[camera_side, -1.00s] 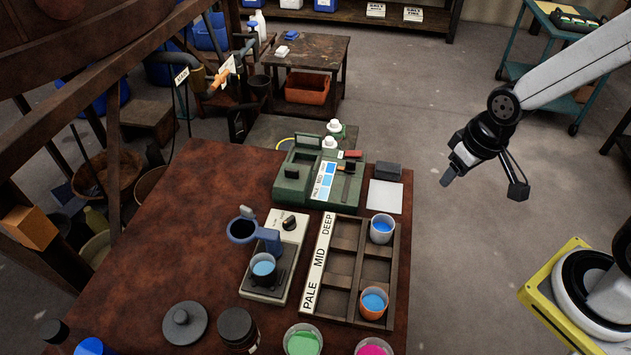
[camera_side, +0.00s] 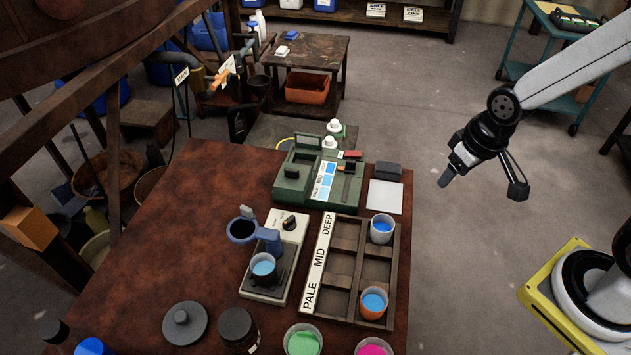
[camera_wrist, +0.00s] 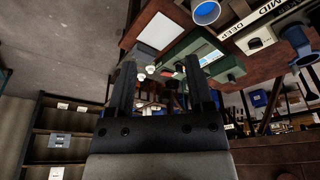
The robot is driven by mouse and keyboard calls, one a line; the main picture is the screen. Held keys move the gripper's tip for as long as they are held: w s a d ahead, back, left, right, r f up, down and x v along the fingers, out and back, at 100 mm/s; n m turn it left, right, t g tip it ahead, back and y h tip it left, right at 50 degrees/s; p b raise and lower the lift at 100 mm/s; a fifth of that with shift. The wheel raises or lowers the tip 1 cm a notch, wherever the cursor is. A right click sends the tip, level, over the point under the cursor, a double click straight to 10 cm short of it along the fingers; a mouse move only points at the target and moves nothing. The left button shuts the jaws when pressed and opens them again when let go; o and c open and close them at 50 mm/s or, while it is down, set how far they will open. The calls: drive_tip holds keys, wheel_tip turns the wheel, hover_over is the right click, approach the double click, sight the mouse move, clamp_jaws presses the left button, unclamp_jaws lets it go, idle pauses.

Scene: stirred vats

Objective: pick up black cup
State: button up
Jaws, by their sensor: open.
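A cup with a dark, black-looking body and blue liquid (camera_side: 263,269) stands upright on the plate of the cream stirrer (camera_side: 288,235), below a blue ring-shaped holder (camera_side: 243,229). My gripper (camera_side: 445,181) is well apart from it, in the air to the right of the table's edge. In the wrist view my gripper (camera_wrist: 160,82) shows two separated black fingers with nothing held between them.
A green device (camera_side: 292,187) stands behind the stirrer and rack, with a white card (camera_side: 385,196) beside it. Jars with green (camera_side: 303,342) and pink (camera_side: 372,348) contents, a dark jar (camera_side: 238,328) and a grey lid (camera_side: 185,324) are at the front. The table's left middle is bare.

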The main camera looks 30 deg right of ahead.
drive_tip(key=shift+o, duration=0.3)
drive_tip(key=w+a+f+n+t+y, duration=0.1)
drive_tip(key=w+a+f+n+t, duration=0.15)
drive_tip(key=a, duration=0.55)
drive_tip(key=w+a+f+n+t+y, duration=0.1)
drive_tip(key=w+a+f+y, duration=0.15)
drive_tip(key=a, duration=0.45)
drive_tip(key=w+a+f+n+t+y, duration=0.1)
drive_tip(key=w+a+f+t, duration=0.15)
drive_tip(key=a, duration=0.55)
drive_tip(key=s+a+f+n+t+y, duration=0.1)
drive_tip(key=s+a+f+n+y, duration=0.1)
drive_tip(key=a, duration=0.6)
drive_tip(key=shift+s+a+f+t, duration=0.15)
drive_tip(key=shift+s+f+t, duration=0.15)
drive_tip(key=shift+s+f, duration=0.35)
drive_tip(key=shift+w+f, duration=0.1)
drive_tip(key=shift+w, duration=0.15)
drive_tip(key=shift+x, duration=1.25)
drive_tip(key=shift+a, duration=0.1)
